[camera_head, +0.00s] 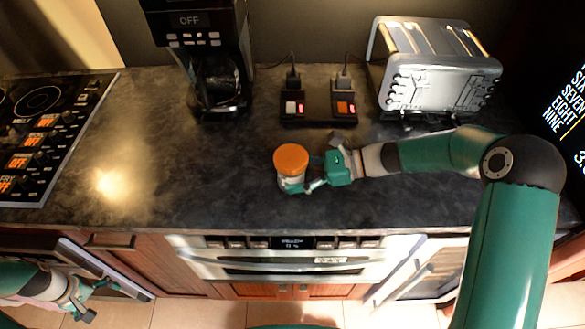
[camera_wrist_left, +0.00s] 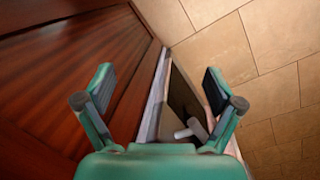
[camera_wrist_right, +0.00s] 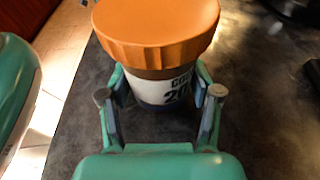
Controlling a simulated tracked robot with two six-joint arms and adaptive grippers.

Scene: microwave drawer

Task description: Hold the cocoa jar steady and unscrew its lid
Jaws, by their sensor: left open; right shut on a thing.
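The cocoa jar (camera_head: 291,184) stands upright on the dark counter, with its orange lid (camera_head: 291,158) on top. My right gripper (camera_head: 312,184) comes from the right and is shut around the jar's body, below the lid. In the right wrist view the jar's label (camera_wrist_right: 168,92) shows between the fingers (camera_wrist_right: 160,92), and the ridged orange lid (camera_wrist_right: 157,30) sits above them. My left gripper (camera_head: 92,298) is open and empty, low at the left in front of the cabinets. In the left wrist view its fingers (camera_wrist_left: 165,88) are spread apart with nothing between them.
A coffee maker (camera_head: 215,60) stands behind the jar to the left. Two switch units (camera_head: 293,107) and a silver toaster (camera_head: 435,75) are at the back. A stovetop (camera_head: 45,120) lies left. An oven (camera_head: 290,262) is below the counter edge. The counter left of the jar is clear.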

